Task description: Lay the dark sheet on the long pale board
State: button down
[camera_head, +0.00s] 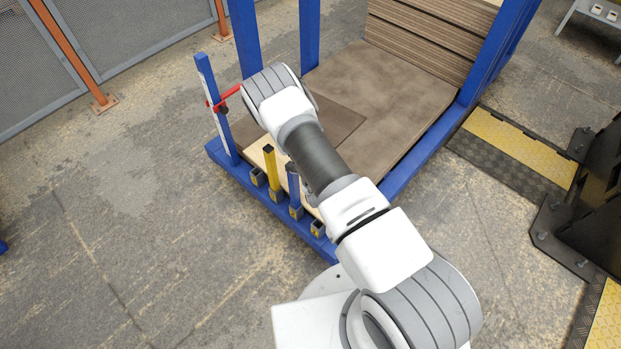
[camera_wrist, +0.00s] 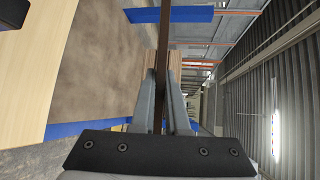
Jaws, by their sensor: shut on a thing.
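The dark sheet (camera_head: 340,122) is a thin brown panel. In the head view it shows on both sides of my arm, over the near end of the larger brown stack. In the wrist view the sheet (camera_wrist: 164,45) is edge-on between my fingers, and my gripper (camera_wrist: 160,80) is shut on it. I cannot tell whether it touches anything below. The long pale board (camera_head: 257,156) shows as a light wood strip along the front of the blue rack, partly under the sheet and behind my arm. The pale board (camera_wrist: 28,75) is at the left of the wrist view. My arm hides my gripper in the head view.
The blue rack (camera_head: 408,168) has tall posts and holds the brown stack (camera_head: 395,90). Short yellow and blue stops (camera_head: 272,170) stand along its front. A blue post with a red clamp (camera_head: 224,100) stands at its left corner. Open floor lies to the left.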

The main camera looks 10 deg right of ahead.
jog(key=f+m+b, duration=0.1)
jog(key=f+b, duration=0.2)
jog(key=f, duration=0.6)
jog(key=w+a+f+g+b, duration=0.1)
jog(key=f+b, duration=0.3)
jog(key=f, duration=0.5)
jog(key=a+f+m+g+h+b, duration=0.1)
jog(key=f+b, duration=0.3)
jog(key=f, duration=0.5)
jog(key=shift+w+a+f+m, duration=0.2)
jog(key=shift+a+m, duration=0.05)
jog(key=shift+m, duration=0.05)
jog(key=shift+f+b, duration=0.25)
jog(key=shift+b, duration=0.2)
jog(key=c, duration=0.8)
grip_release()
jog(key=shift+c, duration=0.2)
jog(key=shift+o, duration=0.2)
jog(key=shift+s+f, duration=0.1)
